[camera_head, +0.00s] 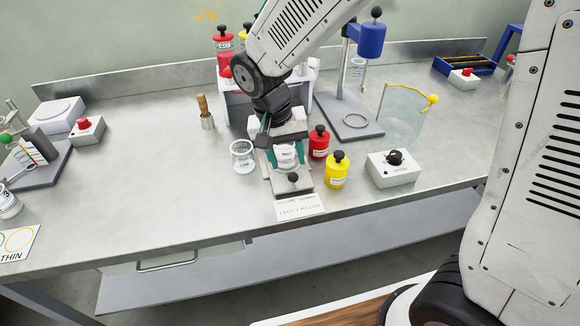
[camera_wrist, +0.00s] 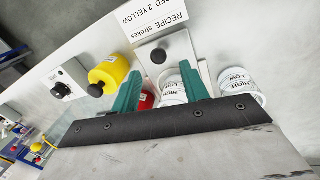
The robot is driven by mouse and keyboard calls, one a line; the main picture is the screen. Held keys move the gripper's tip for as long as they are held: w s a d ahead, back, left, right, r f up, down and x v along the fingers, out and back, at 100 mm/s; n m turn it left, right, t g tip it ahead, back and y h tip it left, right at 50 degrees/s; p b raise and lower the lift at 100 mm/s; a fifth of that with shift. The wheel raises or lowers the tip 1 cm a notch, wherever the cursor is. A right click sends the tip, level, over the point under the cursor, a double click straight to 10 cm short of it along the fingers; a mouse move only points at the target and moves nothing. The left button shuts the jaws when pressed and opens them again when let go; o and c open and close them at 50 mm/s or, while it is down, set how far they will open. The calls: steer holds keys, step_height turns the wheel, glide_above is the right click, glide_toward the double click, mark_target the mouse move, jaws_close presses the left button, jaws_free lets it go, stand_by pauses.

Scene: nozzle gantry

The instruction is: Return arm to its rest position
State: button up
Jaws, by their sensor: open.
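My arm reaches down over the bench, and my gripper (camera_head: 284,157) hangs at the grey metal stand (camera_head: 293,185). Its teal fingers are apart, and they also show in the wrist view (camera_wrist: 160,70). A white-labelled cup (camera_head: 287,160) stands on the stand at the fingers. In the wrist view this cup (camera_wrist: 172,86) shows between and behind the fingers, partly hidden. I cannot tell whether they touch it. A second cup (camera_head: 242,157) marked HIGH and LOW stands on the bench just left of the stand.
A red bottle (camera_head: 319,142) and a yellow bottle (camera_head: 336,171) stand close on the right. A control box with a black knob (camera_head: 393,168), a clear panel (camera_head: 403,118) and a blue-headed stand (camera_head: 371,40) lie further right. A wooden-handled tool (camera_head: 205,110) stands left.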

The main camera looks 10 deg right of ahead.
steer(key=shift+w+a+r, duration=0.1)
steer(key=shift+a+r, duration=0.05)
steer(key=shift+r, duration=0.5)
steer(key=shift+a+r, duration=0.1)
steer(key=shift+r, duration=0.5)
steer(key=s+d+r+n+t+y, duration=0.1)
steer(key=s+d+r, duration=0.4)
steer(key=s, duration=0.5)
steer(key=s+d+r+n+y, duration=0.1)
steer(key=s+d+r, duration=0.5)
steer(key=s+d, duration=0.4)
steer(key=shift+d+t, duration=0.3)
steer(key=shift+t, duration=0.1)
